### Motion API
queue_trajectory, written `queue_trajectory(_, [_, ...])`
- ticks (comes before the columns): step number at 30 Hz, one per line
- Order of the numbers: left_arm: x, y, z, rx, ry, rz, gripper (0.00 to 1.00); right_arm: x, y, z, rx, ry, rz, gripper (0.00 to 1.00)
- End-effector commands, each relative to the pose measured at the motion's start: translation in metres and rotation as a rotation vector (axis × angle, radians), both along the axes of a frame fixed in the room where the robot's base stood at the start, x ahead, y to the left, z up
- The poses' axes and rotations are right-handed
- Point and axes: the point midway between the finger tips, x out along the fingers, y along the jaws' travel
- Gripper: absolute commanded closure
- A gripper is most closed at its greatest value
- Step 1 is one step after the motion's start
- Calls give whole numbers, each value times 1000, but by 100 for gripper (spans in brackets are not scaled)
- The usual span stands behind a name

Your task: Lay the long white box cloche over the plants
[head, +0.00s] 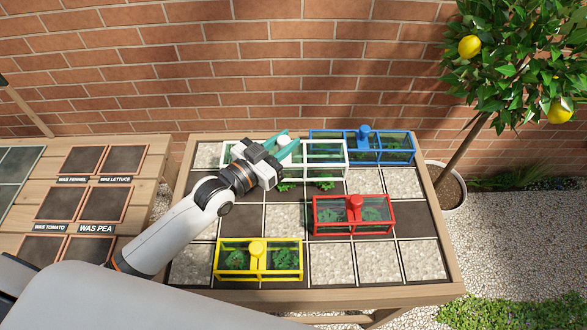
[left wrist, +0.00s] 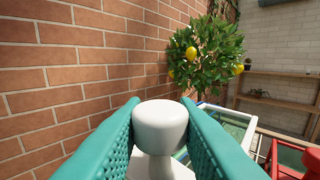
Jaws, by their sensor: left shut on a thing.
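The long white box cloche (head: 321,144) has a white frame and clear panes and is at the back of the planting table, left of the blue cloche. My left gripper (head: 284,143) is shut on its white knob, which also shows between the teal fingers in the left wrist view (left wrist: 160,120). Small green plants (head: 325,183) show just in front of the cloche's front edge, uncovered. I cannot tell whether the cloche is lifted or resting. My right gripper is not in view.
A blue cloche (head: 387,147) stands at back right, a red cloche (head: 353,214) at middle right and a yellow cloche (head: 258,259) at front left, each over plants. Another table (head: 121,222) stands to the left. A potted lemon tree (head: 449,185) is on the right.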

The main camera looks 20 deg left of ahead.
Motion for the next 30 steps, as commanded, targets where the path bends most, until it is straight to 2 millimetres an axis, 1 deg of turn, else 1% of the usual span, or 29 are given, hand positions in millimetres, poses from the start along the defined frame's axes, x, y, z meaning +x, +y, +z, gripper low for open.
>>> queue_trajectory(1, [1,0,-11,1,2,1,100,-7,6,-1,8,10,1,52])
queue_trajectory(3, [1,0,-22,0,0,1,100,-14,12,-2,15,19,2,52])
queue_trajectory(6, [1,0,-32,-1,-2,0,100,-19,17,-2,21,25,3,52])
queue_trajectory(8, [1,0,-37,-1,-2,0,100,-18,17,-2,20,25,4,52])
queue_trajectory(12, [1,0,-57,0,-1,0,100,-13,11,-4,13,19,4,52])
queue_trajectory(15, [1,0,-68,0,-2,0,100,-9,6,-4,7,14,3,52])
queue_trajectory(20, [1,0,-72,-2,-5,0,100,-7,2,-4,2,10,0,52])
queue_trajectory(24, [1,0,-72,-1,-4,0,100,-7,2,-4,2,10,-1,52])
queue_trajectory(28, [1,0,-76,-1,-4,0,100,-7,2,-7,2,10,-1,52])
queue_trajectory(29, [1,0,-76,0,-2,0,69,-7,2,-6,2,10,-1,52])
queue_trajectory(30, [1,0,-75,0,-2,0,62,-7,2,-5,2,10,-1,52])
